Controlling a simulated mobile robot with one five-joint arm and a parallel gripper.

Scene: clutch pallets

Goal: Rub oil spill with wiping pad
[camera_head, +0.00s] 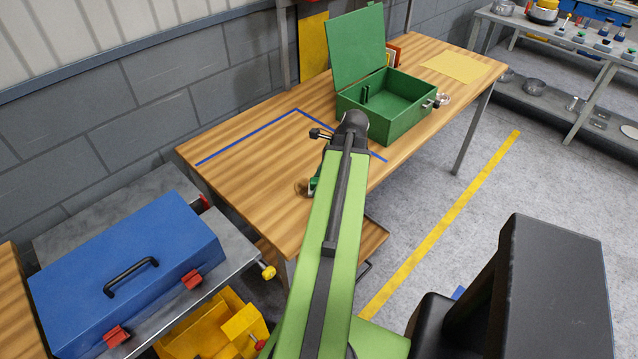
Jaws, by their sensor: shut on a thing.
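The wooden workbench (240,150) stands ahead of me, with a small brown oil spill (301,187) near its front edge. My arm reaches over the bench and bends down there. My gripper (315,181) shows only in part at the left side of my arm, low over the bench right beside the spill. It is shut on what I take to be the wiping pad; the pad is mostly hidden behind my arm. I cannot tell whether the pad touches the bench top.
An open green toolbox (405,125) stands on the bench beyond my arm. Blue tape (245,133) marks a corner on the bench. A closed blue toolbox (130,275) sits on a metal cart at left, above a yellow bin (215,325).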

